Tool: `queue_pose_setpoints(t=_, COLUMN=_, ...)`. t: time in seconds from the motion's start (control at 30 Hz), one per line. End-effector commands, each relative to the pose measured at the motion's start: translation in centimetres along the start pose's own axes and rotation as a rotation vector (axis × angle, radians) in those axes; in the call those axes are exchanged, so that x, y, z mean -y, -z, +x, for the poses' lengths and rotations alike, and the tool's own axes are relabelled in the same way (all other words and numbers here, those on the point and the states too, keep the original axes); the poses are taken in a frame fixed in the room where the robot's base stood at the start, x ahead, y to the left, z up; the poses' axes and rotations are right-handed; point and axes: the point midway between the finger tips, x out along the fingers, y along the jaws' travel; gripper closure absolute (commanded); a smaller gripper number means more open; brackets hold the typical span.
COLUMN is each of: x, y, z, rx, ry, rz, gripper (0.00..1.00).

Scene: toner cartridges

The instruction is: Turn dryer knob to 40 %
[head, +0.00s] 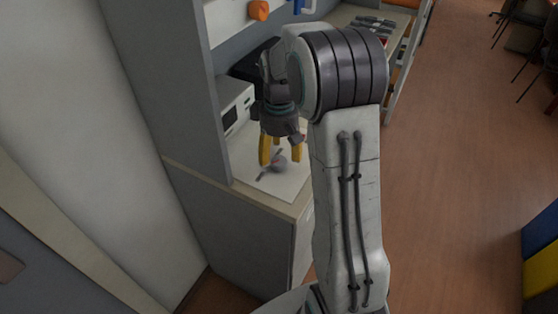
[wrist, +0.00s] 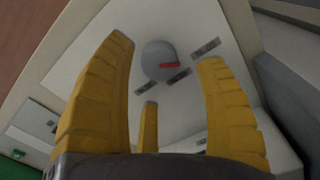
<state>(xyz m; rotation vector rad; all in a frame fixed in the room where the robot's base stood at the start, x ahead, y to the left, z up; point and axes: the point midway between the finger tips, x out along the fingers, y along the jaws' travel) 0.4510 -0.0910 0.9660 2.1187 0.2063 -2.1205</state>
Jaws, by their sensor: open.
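The dryer knob (wrist: 152,58) is a round grey dial with a red pointer mark. In the wrist view its red mark points right from the dial's middle. It sits on a pale panel (wrist: 205,25) with several small grey labels around it, too small to read. In the head view the knob (head: 279,163) shows small and blurred below my gripper (head: 281,160). My gripper's yellow fingers are spread and point down at the panel. In the wrist view the knob lies between and beyond the fingertips (wrist: 166,52); the fingers appear apart from it.
A white device with a dark display (head: 236,108) stands behind the panel, left of my gripper. A grey upright wall panel (head: 185,90) rises close on the left. A bench with several dark items (head: 372,23) is farther back. The wooden floor (head: 455,150) at right is clear.

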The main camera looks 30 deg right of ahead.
Motion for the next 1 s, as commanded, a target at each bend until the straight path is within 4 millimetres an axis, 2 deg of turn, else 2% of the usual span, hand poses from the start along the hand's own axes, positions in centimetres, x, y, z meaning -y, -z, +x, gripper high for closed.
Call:
queue_pose_setpoints(t=0.1, x=0.0, y=-0.1, z=1.5, rx=0.003, ry=0.001, rz=0.001, gripper=0.35)
queue_pose_setpoints(t=0.3, x=0.0, y=-0.1, z=3.0, rx=0.002, ry=0.001, rz=0.001, gripper=0.35)
queue_pose_setpoints(t=0.73, x=0.0, y=0.0, z=3.5, rx=-0.001, ry=0.0, rz=0.001, gripper=0.33)
queue_pose_setpoints(t=1.0, x=0.0, y=0.0, z=3.5, rx=-0.001, ry=0.0, rz=0.001, gripper=0.57)
